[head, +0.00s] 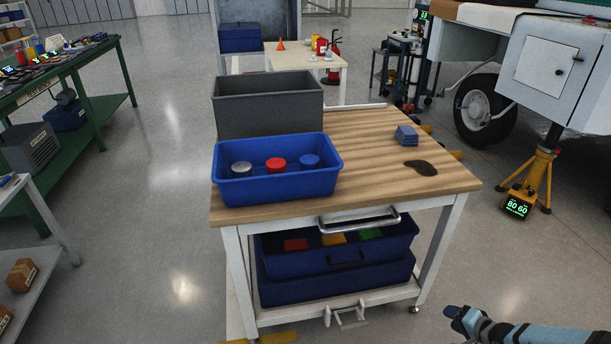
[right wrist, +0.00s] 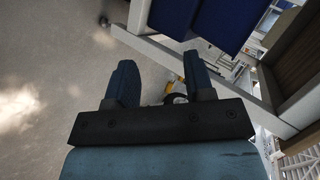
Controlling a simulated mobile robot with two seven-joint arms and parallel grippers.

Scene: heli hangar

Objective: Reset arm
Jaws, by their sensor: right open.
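My right gripper (head: 456,318) shows at the lower right of the head view, to the right of the wooden-topped cart (head: 375,150) and lower than its top, clear of it. In the right wrist view its two fingers (right wrist: 160,88) stand apart with nothing held between them. My left gripper is not in the head view.
On the cart stand a blue bin (head: 275,188) with several round-topped items, a grey bin (head: 268,106), blue blocks (head: 406,136) and a dark stain (head: 420,168). More blue bins (head: 335,285) sit below. Open floor (head: 500,250) lies right; a green bench (head: 100,95) stands left.

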